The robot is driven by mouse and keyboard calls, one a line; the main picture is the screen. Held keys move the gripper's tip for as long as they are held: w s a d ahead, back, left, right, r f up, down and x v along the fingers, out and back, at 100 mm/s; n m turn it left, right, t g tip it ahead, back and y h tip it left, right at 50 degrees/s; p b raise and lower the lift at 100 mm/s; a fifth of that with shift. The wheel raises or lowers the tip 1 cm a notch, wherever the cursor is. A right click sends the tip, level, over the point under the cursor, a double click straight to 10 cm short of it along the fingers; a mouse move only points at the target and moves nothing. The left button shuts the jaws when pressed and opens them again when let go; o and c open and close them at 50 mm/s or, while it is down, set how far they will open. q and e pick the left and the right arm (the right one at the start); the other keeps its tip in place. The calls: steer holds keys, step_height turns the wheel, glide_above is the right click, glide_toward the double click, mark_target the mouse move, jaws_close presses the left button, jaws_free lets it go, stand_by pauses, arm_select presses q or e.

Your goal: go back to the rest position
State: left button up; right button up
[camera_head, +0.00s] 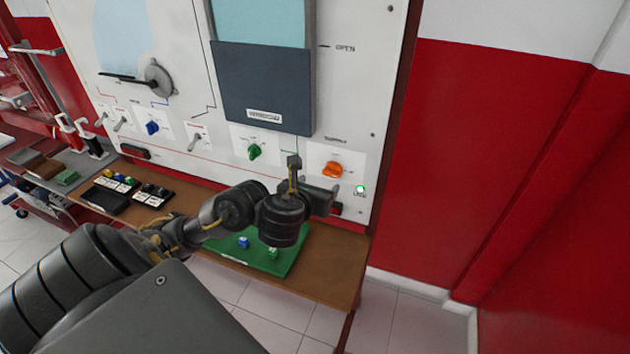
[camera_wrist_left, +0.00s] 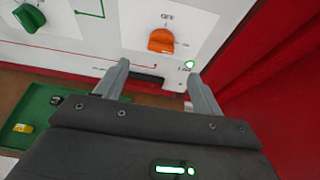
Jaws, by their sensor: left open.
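My left arm comes in from the lower left in the head view. Its gripper (camera_head: 312,178) is in front of the lower right of the white panel (camera_head: 375,75), near an orange knob (camera_head: 332,169). In the left wrist view the two fingers of my left gripper (camera_wrist_left: 160,82) stand wide apart with nothing between them. The orange knob also shows there (camera_wrist_left: 161,41), beyond the fingers and apart from them. My right gripper is in neither view.
A green knob (camera_head: 254,151), a blue knob (camera_head: 152,128) and several toggle switches are on the panel. A lit green lamp (camera_head: 360,189) is right of the orange knob. Below, a brown bench (camera_head: 335,274) carries a green mat (camera_head: 283,263) with small blocks. A red wall (camera_head: 490,130) stands right.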

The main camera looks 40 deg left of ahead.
arm_select(q)
steer(key=shift+d, duration=0.1)
stand_by(0.5)
steer(key=s+d+f+n+g+h, duration=0.2)
steer(key=s+d+f+n+g, duration=0.3)
steer(key=s+f+n, duration=0.85)
steer(key=s+d+f+n+g+h, duration=0.35)
steer(key=s+d+f+n, duration=0.45)
steer(key=n, duration=0.8)
steer(key=s+a+f+g, duration=0.1)
steer(key=s+f, duration=0.1)
steer(key=f, duration=1.2)
steer(key=s+a+f+g, duration=0.1)
steer(key=s+f, duration=0.1)
steer(key=f, duration=1.2)
steer(key=s+a+f+g+y, duration=0.1)
steer(key=s+a+f, duration=0.2)
steer(key=s+f, duration=1.2)
steer(key=shift+s, duration=0.5)
